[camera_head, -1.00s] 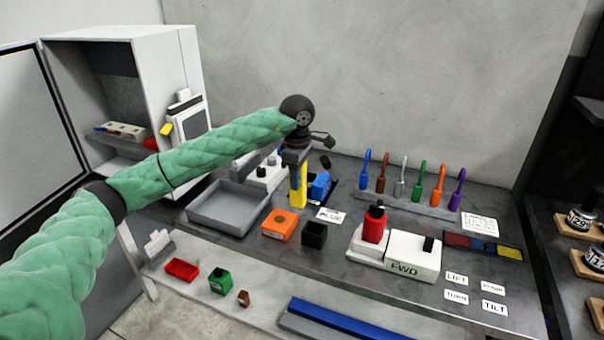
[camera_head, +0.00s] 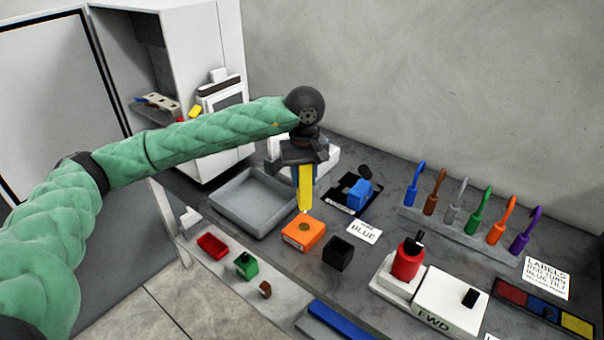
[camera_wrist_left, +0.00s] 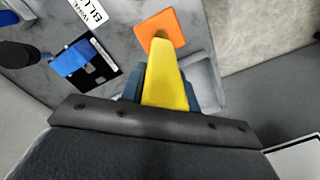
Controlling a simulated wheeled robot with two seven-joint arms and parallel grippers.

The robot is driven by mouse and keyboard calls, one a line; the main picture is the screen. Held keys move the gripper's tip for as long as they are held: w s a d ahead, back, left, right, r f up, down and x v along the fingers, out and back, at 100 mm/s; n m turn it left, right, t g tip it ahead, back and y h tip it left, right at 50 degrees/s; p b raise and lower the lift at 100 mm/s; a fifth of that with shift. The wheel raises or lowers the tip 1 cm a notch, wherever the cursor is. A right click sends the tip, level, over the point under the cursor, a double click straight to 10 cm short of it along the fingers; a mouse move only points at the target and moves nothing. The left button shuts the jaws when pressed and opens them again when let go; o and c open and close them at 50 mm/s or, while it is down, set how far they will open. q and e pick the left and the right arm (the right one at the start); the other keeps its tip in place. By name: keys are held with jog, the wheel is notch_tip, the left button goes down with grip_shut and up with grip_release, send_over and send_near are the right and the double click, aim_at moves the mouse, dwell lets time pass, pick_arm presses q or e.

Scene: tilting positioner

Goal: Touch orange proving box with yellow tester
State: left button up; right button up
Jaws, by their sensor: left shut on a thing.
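My left gripper (camera_head: 305,162) is shut on the yellow tester (camera_head: 306,188) and holds it upright, pointing down. The orange proving box (camera_head: 292,238) sits on the grey bench just below the tester's lower tip, with a dark round spot on its top. In the left wrist view the yellow tester (camera_wrist_left: 167,82) runs from the jaws toward the orange box (camera_wrist_left: 170,25) and covers part of it. I cannot tell whether the tip touches the box or stays slightly above it. My right gripper is not in view.
A black box (camera_head: 338,254) stands close right of the orange box. A grey tray (camera_head: 232,216) lies left and behind. A blue device (camera_head: 360,190) is at the right back. A red-and-white unit (camera_head: 407,264) and a rack of coloured tools (camera_head: 455,232) stand farther right.

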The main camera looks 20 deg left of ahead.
aim_at(304, 194)
pick_arm(q)
jog(key=shift+s+m, duration=0.1)
jog(key=shift+m, duration=0.4)
jog(key=shift+f, duration=0.25)
jog(key=shift+f+p, duration=0.4)
jog(key=shift+f, duration=2.25)
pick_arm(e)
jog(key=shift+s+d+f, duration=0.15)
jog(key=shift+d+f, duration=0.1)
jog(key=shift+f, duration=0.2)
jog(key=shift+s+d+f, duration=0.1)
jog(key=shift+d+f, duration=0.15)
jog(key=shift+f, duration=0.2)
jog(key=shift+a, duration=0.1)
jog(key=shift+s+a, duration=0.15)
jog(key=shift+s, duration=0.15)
